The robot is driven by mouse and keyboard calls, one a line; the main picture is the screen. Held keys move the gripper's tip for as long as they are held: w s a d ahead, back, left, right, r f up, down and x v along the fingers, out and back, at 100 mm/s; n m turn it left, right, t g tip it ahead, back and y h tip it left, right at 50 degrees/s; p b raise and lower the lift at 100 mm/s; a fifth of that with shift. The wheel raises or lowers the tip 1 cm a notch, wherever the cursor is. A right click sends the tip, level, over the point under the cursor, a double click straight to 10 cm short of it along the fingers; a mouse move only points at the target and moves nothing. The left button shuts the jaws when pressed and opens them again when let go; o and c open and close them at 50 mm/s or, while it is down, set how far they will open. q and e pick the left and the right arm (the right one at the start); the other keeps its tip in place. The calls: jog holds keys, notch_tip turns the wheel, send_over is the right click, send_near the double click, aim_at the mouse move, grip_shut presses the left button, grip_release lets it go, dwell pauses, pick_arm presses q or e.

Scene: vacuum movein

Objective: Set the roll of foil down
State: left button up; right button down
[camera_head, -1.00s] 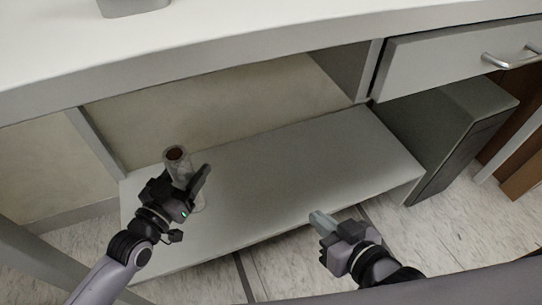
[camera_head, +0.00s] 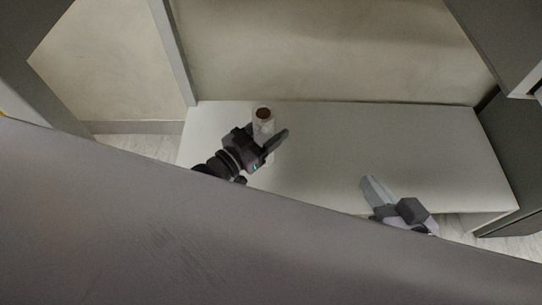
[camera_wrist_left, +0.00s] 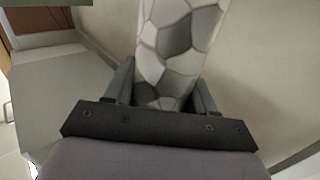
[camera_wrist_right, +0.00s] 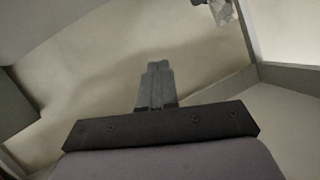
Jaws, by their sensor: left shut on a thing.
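The roll of foil (camera_head: 263,127) stands upright in the head view, its brown core facing up, above the left part of the pale shelf (camera_head: 380,150). My left gripper (camera_head: 267,137) is shut around it. In the left wrist view the roll (camera_wrist_left: 178,50) shows a grey and white patterned surface between the two fingers. Its lower end is partly hidden, and I cannot tell whether it touches the shelf. My right gripper (camera_head: 368,183) is over the shelf's front right; its fingers (camera_wrist_right: 155,68) are together and empty in the right wrist view.
A pale wall (camera_head: 330,60) stands behind the shelf, with an upright panel (camera_head: 173,50) at its left. A grey cabinet (camera_head: 512,150) borders the right. A broad grey surface (camera_head: 200,240) fills the front. The shelf's middle and right are clear.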

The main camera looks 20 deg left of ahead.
pick_arm(q)
notch_tip(320, 180, down, 4)
jog(key=shift+r+b, duration=0.1)
jog(key=shift+b, duration=0.65)
jog(key=shift+f, duration=0.5)
notch_tip(320, 180, down, 3)
jog(key=shift+f+b, duration=0.2)
jog(key=shift+b, duration=1.05)
jog(key=shift+f, duration=0.35)
pick_arm(e)
jog(key=d+n+t, duration=0.1)
jog(key=s+d+t+h, duration=0.1)
jog(key=d, duration=0.1)
jog(key=shift+n, duration=0.4)
pick_arm(q)
jog(key=shift+f, duration=0.15)
jog(key=o, duration=1.4)
jog(key=shift+f, duration=0.1)
jog(key=shift+c, duration=0.2)
